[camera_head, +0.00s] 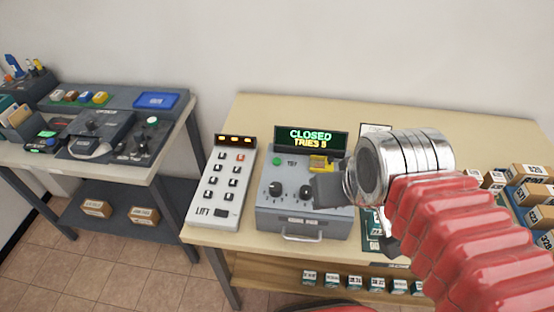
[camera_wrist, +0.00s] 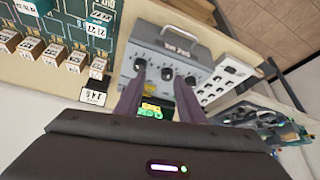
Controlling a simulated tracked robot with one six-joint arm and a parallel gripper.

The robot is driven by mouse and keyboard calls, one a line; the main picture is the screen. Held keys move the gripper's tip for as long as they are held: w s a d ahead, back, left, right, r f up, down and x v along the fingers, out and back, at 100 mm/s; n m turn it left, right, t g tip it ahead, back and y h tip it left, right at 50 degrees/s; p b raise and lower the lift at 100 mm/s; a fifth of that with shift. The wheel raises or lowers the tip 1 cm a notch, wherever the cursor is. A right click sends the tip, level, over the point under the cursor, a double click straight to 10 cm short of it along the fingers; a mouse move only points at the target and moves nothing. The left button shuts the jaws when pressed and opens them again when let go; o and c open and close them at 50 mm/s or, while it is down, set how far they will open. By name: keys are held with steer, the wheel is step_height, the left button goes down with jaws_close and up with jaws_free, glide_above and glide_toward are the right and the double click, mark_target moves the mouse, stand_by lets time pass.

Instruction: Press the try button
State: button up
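The try button is a round green button (camera_head: 276,161) beside a small "TRY" label, at the back left of the top of a grey dial box (camera_head: 303,222). The box shows in the wrist view (camera_wrist: 203,56) with three dark knobs; the green button cannot be made out there. My gripper (camera_head: 318,190) is over the right part of the box, to the right of the button and apart from it. In the wrist view its two fingers (camera_wrist: 157,77) stand apart with nothing held between them. They hide part of the box top.
A display (camera_head: 310,139) behind the box reads "CLOSED" and "TRIES" with an unclear digit. A yellow part (camera_head: 320,162) sits below it. A white keypad (camera_head: 222,183) stands left of the box. Small numbered boxes (camera_head: 533,172) lie at right. A second desk (camera_head: 100,160) is at left.

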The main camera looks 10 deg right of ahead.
jaws_close()
stand_by(1.4)
